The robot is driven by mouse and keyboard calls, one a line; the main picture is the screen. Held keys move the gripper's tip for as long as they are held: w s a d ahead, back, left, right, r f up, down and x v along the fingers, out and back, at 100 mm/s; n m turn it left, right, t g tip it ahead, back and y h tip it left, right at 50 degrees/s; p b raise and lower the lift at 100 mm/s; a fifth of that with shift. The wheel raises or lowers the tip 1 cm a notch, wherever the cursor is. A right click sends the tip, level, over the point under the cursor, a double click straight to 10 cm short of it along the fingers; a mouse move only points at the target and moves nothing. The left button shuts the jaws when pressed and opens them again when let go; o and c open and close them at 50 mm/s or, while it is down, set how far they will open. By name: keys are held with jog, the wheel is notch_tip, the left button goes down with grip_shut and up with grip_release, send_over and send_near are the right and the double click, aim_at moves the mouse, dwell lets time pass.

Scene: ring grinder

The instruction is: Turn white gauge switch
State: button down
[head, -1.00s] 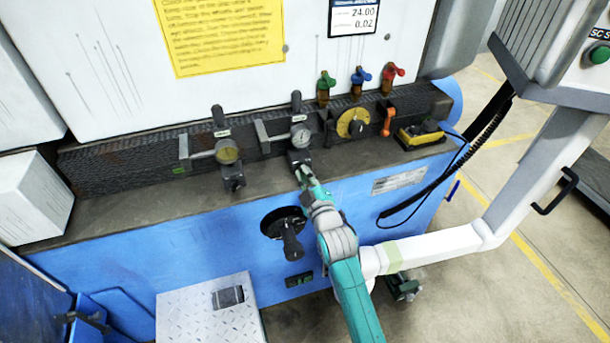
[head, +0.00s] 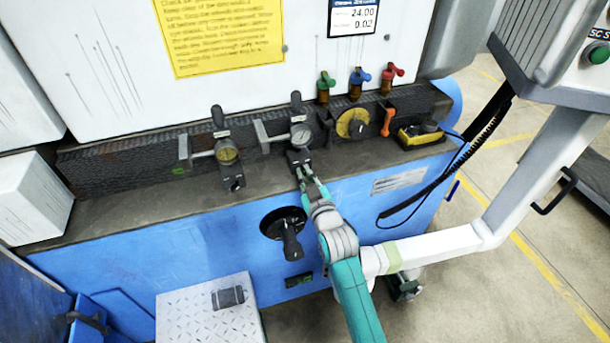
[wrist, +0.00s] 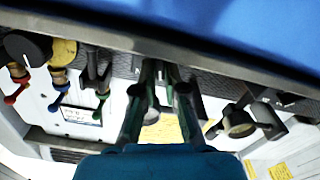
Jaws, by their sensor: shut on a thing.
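The white-faced gauge (head: 300,134) sits on the dark ledge of the machine, right of the yellow-faced gauge (head: 228,153). Its switch, a small dark block with a knob (head: 299,158), is below the dial. My gripper (head: 308,175) reaches up from below right, its fingertips at the front of this switch. The fingers are closed on the switch, though its knob is mostly hidden between them. In the upside-down wrist view, the two green fingers (wrist: 167,88) stand with a narrow gap around a dark part, and the yellow gauge (wrist: 237,122) shows to the right.
Green, blue and red valves (head: 359,78) and a yellow dial (head: 352,123) are to the right on the ledge. A black handle (head: 290,240) projects from the blue front below. A white boom arm (head: 440,245) lies close right of my arm.

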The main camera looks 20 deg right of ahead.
jog(key=m, duration=0.6)
jog(key=shift+d, duration=0.15)
jog(key=m, duration=0.6)
jog(key=shift+d+f, duration=0.1)
jog(key=shift+d, duration=0.05)
jog(key=shift+m, duration=0.3)
jog(key=c, duration=1.5)
grip_release()
jog(key=shift+s, duration=0.1)
jog(key=s, duration=1.2)
